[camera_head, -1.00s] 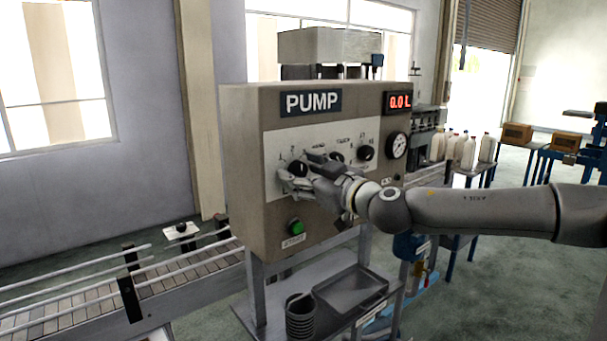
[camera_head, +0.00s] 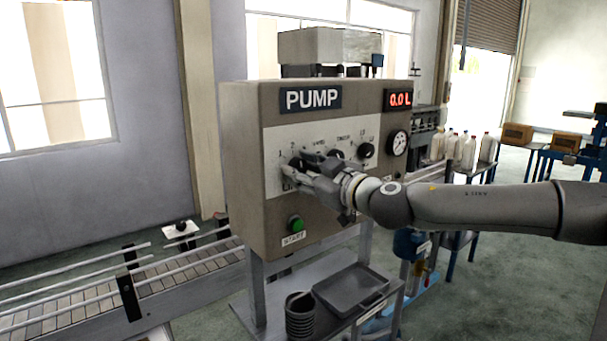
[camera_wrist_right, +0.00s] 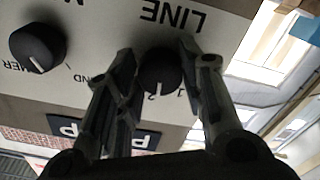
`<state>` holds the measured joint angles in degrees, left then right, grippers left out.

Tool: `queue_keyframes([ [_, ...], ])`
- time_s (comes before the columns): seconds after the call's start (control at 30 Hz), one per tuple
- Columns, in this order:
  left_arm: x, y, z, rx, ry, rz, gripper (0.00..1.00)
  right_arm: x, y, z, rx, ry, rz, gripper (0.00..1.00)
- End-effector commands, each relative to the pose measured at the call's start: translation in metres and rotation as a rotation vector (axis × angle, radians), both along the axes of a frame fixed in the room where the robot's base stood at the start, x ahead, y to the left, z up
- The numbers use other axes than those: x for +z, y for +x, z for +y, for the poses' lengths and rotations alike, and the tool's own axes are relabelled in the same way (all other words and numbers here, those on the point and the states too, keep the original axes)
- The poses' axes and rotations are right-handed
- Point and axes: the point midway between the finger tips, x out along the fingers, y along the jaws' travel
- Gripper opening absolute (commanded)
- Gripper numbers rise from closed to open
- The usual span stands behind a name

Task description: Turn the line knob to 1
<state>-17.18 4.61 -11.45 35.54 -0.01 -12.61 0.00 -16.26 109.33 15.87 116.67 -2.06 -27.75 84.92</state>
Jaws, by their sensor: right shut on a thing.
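The line knob (camera_wrist_right: 158,72) is black and round, on the pump panel (camera_head: 277,138) beside the upside-down word LINE. In the wrist view my right gripper (camera_wrist_right: 160,75) has one finger on each side of it and is shut on it. The knob's white mark lies near the printed 1 and 2; I cannot tell exactly which it points at. In the head view my right gripper (camera_head: 290,176) covers part of the leftmost knob (camera_head: 296,162). My left gripper is not in view.
Other black knobs sit to the right on the panel, including the far-right one (camera_head: 366,150). A gauge (camera_head: 398,143) and a red 0.0 L display (camera_head: 399,100) are beyond. A green start button (camera_head: 296,224) is below. A tray (camera_head: 350,288) lies on the shelf.

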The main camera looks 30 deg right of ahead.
Motion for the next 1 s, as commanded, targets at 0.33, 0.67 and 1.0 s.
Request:
queue_keyframes([
  [0.33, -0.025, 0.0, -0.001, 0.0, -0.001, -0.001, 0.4, -0.003, 0.0, 0.0, 0.0, -0.282, -0.023, 0.12],
  [0.67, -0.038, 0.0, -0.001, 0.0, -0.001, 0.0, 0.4, -0.001, 0.0, 0.0, 0.0, -0.533, -0.043, 0.12],
  [1.0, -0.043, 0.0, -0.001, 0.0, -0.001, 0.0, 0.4, -0.001, 0.0, 0.0, 0.001, -0.668, -0.051, 0.12],
])
